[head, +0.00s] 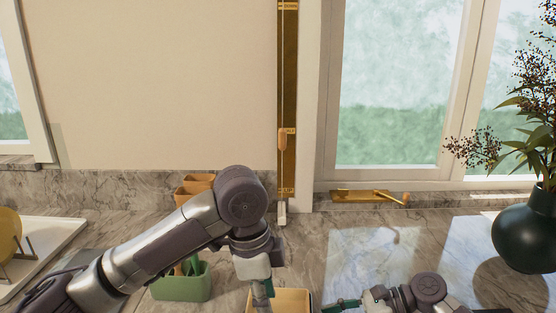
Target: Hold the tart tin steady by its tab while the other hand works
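I cannot make out a tart tin or its tab in the head view. My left gripper (263,300) points down at the bottom edge, in front of a tan square-sided container (294,299). Its fingertips are cut off or hidden, so I cannot tell whether it is open or holds anything. My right gripper (335,306) is low at the bottom edge, to the right of the tan container, with a green finger part pointing left. Its fingertips are too small and cut off to read.
A green container (182,287) and an orange-brown box (193,187) stand by my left arm. A white tray (50,258) with a rack holding a yellow plate (9,235) is at left. A dark vase (527,232) with a plant stands at right. Marble counter (380,245) is clear between.

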